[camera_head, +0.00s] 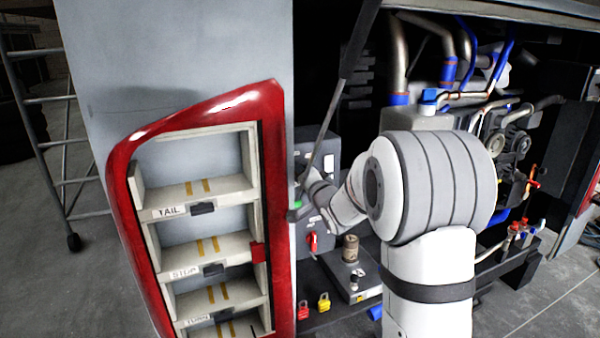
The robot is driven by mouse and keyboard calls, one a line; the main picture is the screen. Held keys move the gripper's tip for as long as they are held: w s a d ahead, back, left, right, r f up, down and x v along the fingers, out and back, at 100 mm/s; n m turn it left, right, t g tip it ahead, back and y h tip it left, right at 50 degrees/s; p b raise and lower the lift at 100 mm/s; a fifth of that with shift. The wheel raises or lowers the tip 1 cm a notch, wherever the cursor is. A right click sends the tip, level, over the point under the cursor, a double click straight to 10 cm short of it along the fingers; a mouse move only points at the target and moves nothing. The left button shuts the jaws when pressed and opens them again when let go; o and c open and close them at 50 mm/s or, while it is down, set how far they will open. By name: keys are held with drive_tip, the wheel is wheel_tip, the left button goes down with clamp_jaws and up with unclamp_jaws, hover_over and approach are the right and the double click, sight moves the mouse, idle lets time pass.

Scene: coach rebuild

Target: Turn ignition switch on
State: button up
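A grey control panel (328,153) stands in the engine bay, just right of the red-framed light housing. A red rotary switch (312,241) sits low on it; I cannot tell for sure whether this is the ignition switch. My white arm reaches in from the right and covers much of the panel. My gripper (296,212) is in front of the panel, above and left of the red switch and apart from it in the picture. A small green part shows at its end. The fingers are too small and dark to tell open from shut.
The red-framed light housing (274,200) with shelves marked TAIL, STOP and TURN stands close to my gripper's left. A dark strut (345,70) slants down in front of the panel. Red and yellow padlocks (323,302) and a grey box (352,275) lie below. Engine pipes fill the right.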

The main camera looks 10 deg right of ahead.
drive_tip(key=shift+o, duration=1.2)
drive_tip(key=shift+r, duration=0.1)
drive_tip(key=b+v, duration=0.1)
drive_tip(key=v, duration=0.7)
drive_tip(key=shift+s, duration=0.4)
